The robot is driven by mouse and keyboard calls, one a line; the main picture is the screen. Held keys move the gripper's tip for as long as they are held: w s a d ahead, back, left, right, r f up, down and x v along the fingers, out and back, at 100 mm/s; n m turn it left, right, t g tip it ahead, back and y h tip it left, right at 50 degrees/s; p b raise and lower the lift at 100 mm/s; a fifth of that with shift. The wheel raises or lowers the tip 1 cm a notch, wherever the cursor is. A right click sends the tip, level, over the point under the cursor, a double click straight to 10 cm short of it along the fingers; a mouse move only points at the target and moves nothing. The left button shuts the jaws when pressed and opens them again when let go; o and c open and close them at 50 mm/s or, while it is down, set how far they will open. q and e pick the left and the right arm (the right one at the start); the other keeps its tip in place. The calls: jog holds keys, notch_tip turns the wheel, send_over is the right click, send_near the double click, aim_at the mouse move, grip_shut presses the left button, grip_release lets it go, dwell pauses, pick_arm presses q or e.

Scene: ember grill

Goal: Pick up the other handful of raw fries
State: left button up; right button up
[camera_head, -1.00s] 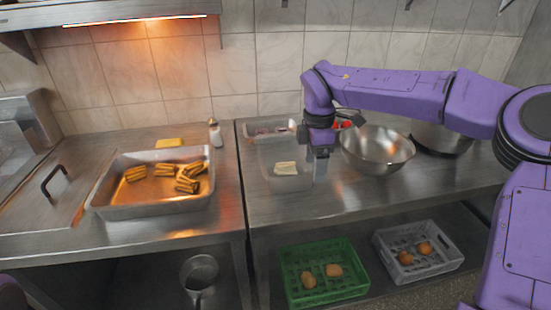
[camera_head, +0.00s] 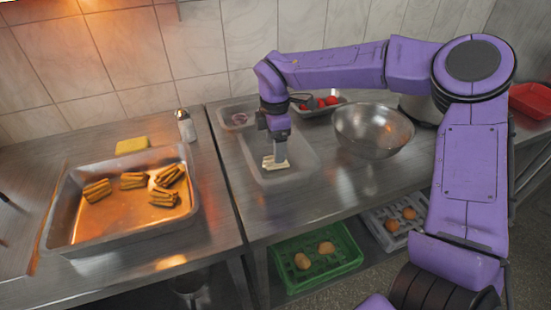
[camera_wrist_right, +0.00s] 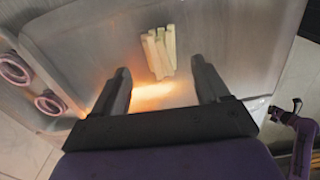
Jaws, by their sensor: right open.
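The handful of raw fries (camera_head: 272,164) is a small pale bundle in a translucent shallow container (camera_head: 300,174) on the right counter. My right gripper (camera_head: 280,158) points down into this container, over the fries. In the right wrist view its two dark fingers (camera_wrist_right: 163,82) are spread wide and empty. The fries (camera_wrist_right: 158,52) lie beyond the fingertips in that view, roughly centred between them, and I see no contact. My left gripper does not show in the head view. Part of a purple arm shows at the right edge of the wrist view.
A metal tray (camera_head: 66,215) with several brown fry bundles stands on the left counter, by a shaker (camera_head: 186,126) and yellow block (camera_head: 132,145). A steel bowl (camera_head: 373,130), a container of onion rings (camera_head: 238,116) and red tomatoes (camera_head: 320,103) surround the fries. Crates sit below.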

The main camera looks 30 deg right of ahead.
notch_tip(320, 180, down, 4)
jog(key=shift+f+p, duration=0.1)
jog(key=shift+p, duration=0.35)
jog(key=shift+s, duration=0.1)
jog(key=c, duration=1.1)
